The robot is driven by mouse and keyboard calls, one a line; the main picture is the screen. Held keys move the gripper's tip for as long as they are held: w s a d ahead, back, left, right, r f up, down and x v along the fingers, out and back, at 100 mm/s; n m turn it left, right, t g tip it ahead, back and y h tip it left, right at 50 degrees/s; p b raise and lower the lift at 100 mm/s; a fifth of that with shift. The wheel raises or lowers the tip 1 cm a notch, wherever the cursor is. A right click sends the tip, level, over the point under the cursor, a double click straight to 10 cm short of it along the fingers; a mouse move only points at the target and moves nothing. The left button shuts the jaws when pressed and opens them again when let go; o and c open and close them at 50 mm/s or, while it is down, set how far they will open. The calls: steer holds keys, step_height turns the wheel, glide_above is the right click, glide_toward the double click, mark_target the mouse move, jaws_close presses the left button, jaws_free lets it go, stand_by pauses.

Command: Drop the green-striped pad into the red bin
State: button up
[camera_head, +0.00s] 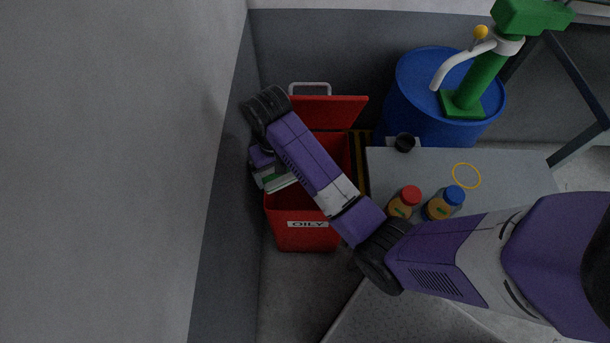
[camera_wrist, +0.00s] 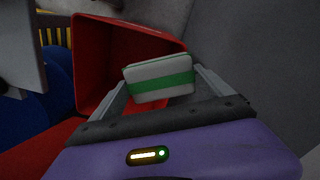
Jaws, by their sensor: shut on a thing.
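The green-striped pad (camera_wrist: 160,80) is a pale block with a green band, seen in the wrist view between the two fingers. My gripper (camera_wrist: 158,88) is shut on it. In the head view the pad (camera_head: 281,182) shows only in part, beside my gripper (camera_head: 275,180) and over the left side of the bin opening. The red bin (camera_head: 306,238) stands on the floor with its lid (camera_head: 335,112) raised at the back and a label reading OILY on its front. My arm covers much of its opening. In the wrist view the bin (camera_wrist: 92,60) lies behind and left of the pad.
A grey wall (camera_head: 225,190) is close on the left. To the right a grey table (camera_head: 520,165) holds a red-capped jar (camera_head: 404,203), a blue-capped jar (camera_head: 444,204), a black cup (camera_head: 404,143) and a yellow ring (camera_head: 466,176). A blue drum (camera_head: 415,90) with a green pump (camera_head: 482,85) stands behind.

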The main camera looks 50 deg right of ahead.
steer(key=s+d+f+m+b, duration=0.1)
steer(key=d+f+m+b, duration=0.2)
steer(key=d+f+b, duration=0.4)
steer(key=s+d+f+m+b, duration=0.1)
steer(key=d+f+m+b, duration=0.25)
steer(key=f, duration=0.45)
steer(key=shift+n, duration=0.35)
step_height(320, 180, down, 20)
steer(key=b, duration=0.7)
steer(key=shift+r, duration=0.15)
steer(key=shift+s, duration=0.1)
steer(key=shift+f+b, duration=0.3)
steer(key=shift+f, duration=0.2)
steer(key=shift+f, duration=0.15)
steer(key=o, duration=1.1)
steer(key=shift+c, duration=0.2)
step_height(320, 180, up, 13)
steer(key=p, duration=0.4)
steer(key=shift+p, duration=0.4)
